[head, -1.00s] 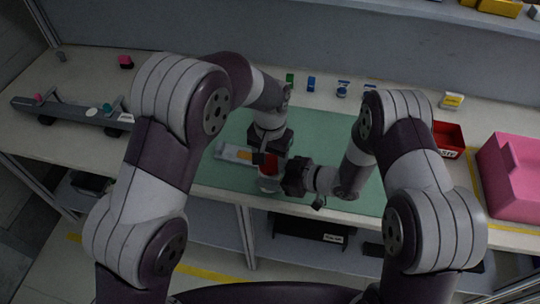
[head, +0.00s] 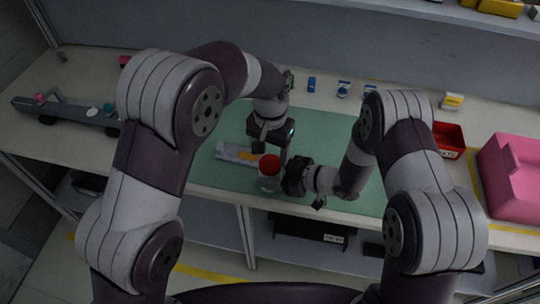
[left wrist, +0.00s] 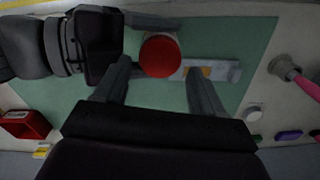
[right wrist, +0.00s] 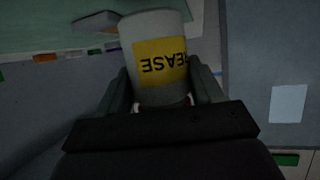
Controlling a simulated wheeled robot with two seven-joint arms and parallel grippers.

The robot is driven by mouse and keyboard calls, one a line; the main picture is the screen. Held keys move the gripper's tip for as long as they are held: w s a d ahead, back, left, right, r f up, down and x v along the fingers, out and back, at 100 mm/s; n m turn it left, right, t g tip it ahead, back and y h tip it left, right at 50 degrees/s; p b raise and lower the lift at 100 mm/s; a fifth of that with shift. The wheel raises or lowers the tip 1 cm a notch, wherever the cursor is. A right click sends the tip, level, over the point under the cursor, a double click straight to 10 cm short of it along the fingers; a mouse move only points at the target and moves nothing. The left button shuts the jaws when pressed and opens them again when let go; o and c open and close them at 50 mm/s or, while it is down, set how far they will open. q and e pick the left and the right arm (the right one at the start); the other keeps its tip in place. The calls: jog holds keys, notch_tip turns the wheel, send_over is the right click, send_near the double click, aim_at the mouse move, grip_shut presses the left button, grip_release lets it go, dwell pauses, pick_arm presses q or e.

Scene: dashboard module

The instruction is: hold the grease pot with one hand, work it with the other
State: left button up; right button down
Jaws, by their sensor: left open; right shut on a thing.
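The grease pot is a pale cylinder with a red lid (head: 269,162) near the front edge of the green mat. Its yellow label with the word GREASE (right wrist: 161,62) shows in the right wrist view. My right gripper (head: 285,180) is shut on the pot's body (head: 268,182) from the right. My left gripper (left wrist: 155,95) is open and empty, above and behind the pot. In the left wrist view the red lid (left wrist: 160,55) lies beyond and between its fingertips, apart from them. The lid sits on the pot.
A grey tray-like piece with an orange patch (head: 240,153) lies left of the pot on the green mat (head: 320,135). Small blue items (head: 311,84) stand along the back. A red bin (head: 449,138) and a pink block (head: 512,175) stand at the right.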

pick_arm(q)
jog(key=shift+d+r, duration=0.1)
jog(key=shift+r, duration=0.4)
jog(key=o, duration=0.3)
jog(key=shift+f, duration=0.1)
